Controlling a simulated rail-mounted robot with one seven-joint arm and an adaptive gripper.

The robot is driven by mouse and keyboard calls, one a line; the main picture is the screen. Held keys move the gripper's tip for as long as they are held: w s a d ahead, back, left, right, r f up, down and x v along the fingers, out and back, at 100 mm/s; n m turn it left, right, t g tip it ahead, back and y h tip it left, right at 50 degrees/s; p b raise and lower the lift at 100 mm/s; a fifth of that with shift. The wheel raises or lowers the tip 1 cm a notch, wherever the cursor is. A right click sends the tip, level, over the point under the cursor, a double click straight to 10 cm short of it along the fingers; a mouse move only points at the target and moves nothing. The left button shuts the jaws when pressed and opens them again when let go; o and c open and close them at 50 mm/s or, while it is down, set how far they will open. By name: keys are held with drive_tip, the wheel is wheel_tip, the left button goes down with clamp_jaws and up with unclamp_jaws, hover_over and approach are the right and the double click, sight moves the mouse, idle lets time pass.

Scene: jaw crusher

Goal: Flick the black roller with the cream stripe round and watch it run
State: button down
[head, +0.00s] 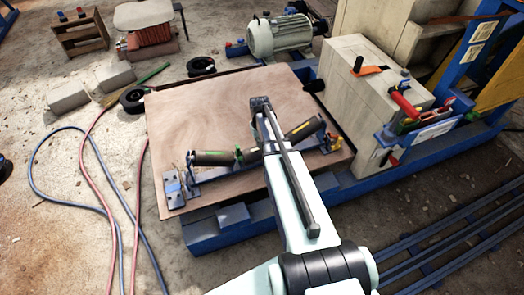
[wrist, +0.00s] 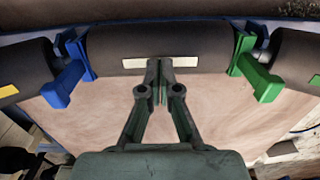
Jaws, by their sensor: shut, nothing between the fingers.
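The black roller (wrist: 205,45) with the cream stripe (wrist: 133,63) spans the upper middle of the wrist view, between a blue bracket (wrist: 64,84) on the left and a green bracket (wrist: 256,80) on the right. My gripper (wrist: 160,64) is shut and empty. Its fingertips overlap the stripe and the roller's near edge; I cannot tell whether they touch it.
Outer rollers sit either side, one with a green mark (head: 213,158), one with a yellow mark (head: 303,129). They stand over a wooden board (head: 205,112). A pale block (head: 362,88) with tools is to the right. Hoses (head: 88,205) lie on the left floor.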

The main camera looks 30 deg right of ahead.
drive_tip(key=s+f, duration=0.1)
drive_tip(key=s, duration=0.5)
drive_tip(key=shift+a+f, duration=0.3)
drive_tip(key=shift+a, duration=0.05)
idle(0.4)
